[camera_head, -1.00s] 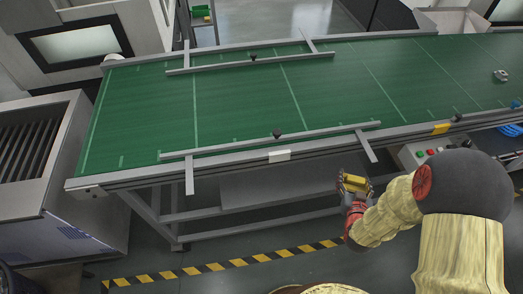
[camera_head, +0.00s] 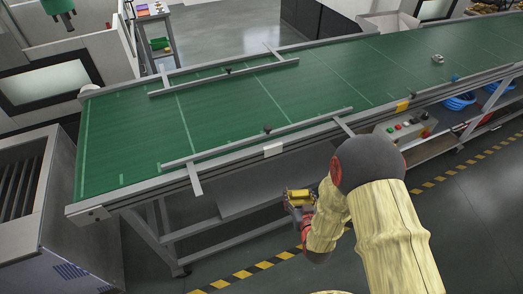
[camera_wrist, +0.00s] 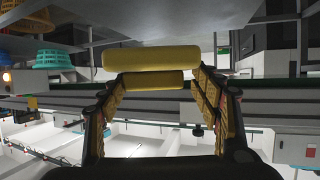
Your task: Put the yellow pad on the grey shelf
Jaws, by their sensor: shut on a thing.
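The yellow pad (camera_head: 298,195) is held in my gripper (camera_head: 300,203), in front of the conveyor's near side and lower than its belt. In the wrist view the pad (camera_wrist: 150,57) spans crosswise beyond the fingers, with a second yellow bar-like part nearer the fingertips. My gripper (camera_wrist: 153,92) has one finger on each side and is shut on the pad. The exact contact is partly hidden. A small grey stand (camera_head: 168,43) with shelf levels and coloured items is at the back left; I cannot tell whether it is the grey shelf.
A long green conveyor (camera_head: 230,115) with metal rails lies between me and the back stand. A grey machine (camera_head: 45,215) stands at left. A control box (camera_head: 402,128) and blue baskets (camera_head: 460,101) are at right. Grey floor with a striped line is open in front.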

